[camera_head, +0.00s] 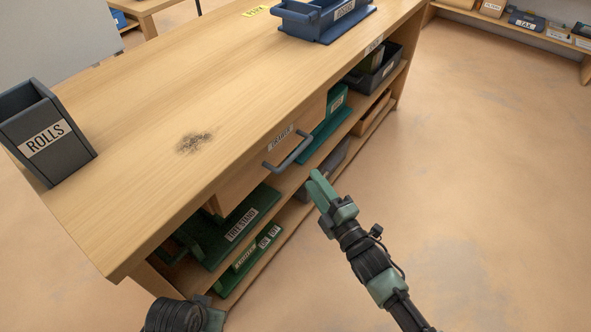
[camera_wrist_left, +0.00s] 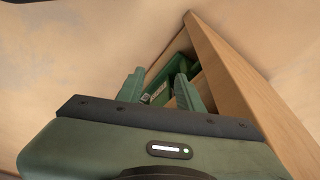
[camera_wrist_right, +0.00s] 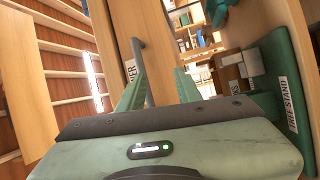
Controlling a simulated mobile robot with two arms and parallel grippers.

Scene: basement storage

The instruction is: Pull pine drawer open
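The pine drawer (camera_head: 245,172) sits in the side of the wooden workbench under its top and looks shut. Its label is partly readable. Its blue-grey bar handle (camera_head: 290,153) stands out from the front. My right gripper (camera_head: 313,182) is just in front of and to the right of the handle in the head view. In the right wrist view my right gripper (camera_wrist_right: 158,88) is open, with the handle (camera_wrist_right: 141,70) showing between its fingers, closer to the left one; I cannot tell whether they touch. My left gripper (camera_wrist_left: 158,92) is open and empty near the bench's lower shelf.
A dark ROLLS bin (camera_head: 45,135) and a blue bin (camera_head: 325,18) stand on the bench top (camera_head: 150,100). Shelves below hold a green tree stand (camera_head: 230,230) and several boxes. The floor (camera_head: 480,190) right of the bench is clear.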

